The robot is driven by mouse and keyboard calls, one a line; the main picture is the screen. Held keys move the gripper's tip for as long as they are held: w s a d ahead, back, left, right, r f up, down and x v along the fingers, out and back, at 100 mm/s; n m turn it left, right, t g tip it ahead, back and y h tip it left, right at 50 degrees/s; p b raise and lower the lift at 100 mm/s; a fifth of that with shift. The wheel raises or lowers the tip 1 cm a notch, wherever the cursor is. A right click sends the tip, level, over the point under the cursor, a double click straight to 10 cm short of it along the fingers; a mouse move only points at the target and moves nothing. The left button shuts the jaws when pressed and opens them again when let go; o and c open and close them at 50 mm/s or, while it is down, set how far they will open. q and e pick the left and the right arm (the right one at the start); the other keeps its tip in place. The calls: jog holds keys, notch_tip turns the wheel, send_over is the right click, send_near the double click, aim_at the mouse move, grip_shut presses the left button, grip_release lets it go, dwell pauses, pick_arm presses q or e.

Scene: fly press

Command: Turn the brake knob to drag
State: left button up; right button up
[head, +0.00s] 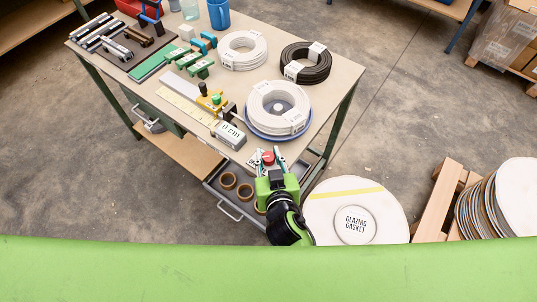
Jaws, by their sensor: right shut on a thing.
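The red brake knob (268,157) sits at the front right corner of the workbench, beside a small light plate (254,160) with dark marks too small to read. My right gripper (268,159) reaches it from the front and is shut on it, one finger on each side. The gripper body hides the near part of the plate. Behind the knob, a white coil (264,98) lies on a blue round turntable (250,128). My left gripper is not in view.
A grey block marked "0 cm" (229,135) and a yellow clamp (208,104) stand left of the turntable. A white and a black coil (306,63) lie behind. An open drawer (234,205) holds brown rings below. A glazing gasket disc (325,208) is at right.

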jog(key=shift+r+n+y+p, duration=0.2)
jog(key=shift+n+y+p, duration=0.15)
jog(key=shift+p, duration=0.2)
jog(key=n+g+y+p, duration=0.1)
jog(key=n+y+p, duration=0.1)
jog(key=p, duration=0.1)
jog(key=n+g+y+p, duration=0.1)
jog(key=n+y+p, duration=0.1)
jog(key=p, duration=0.2)
jog(key=shift+w+d+r+y, duration=0.1)
jog(key=shift+d+r+y, duration=0.05)
jog(key=shift+y, duration=0.1)
jog(key=shift+f+n+g+y+p, duration=0.2)
jog(key=shift+n+g+y+p, duration=0.5)
jog(key=shift+n+y, duration=0.4)
jog(key=shift+n+g+y, duration=0.5)
jog(key=shift+n+g, duration=0.2)
jog(key=shift+n, duration=0.15)
jog(key=shift+y, duration=0.3)
jog(key=o, duration=1.1)
jog(key=shift+f, duration=0.1)
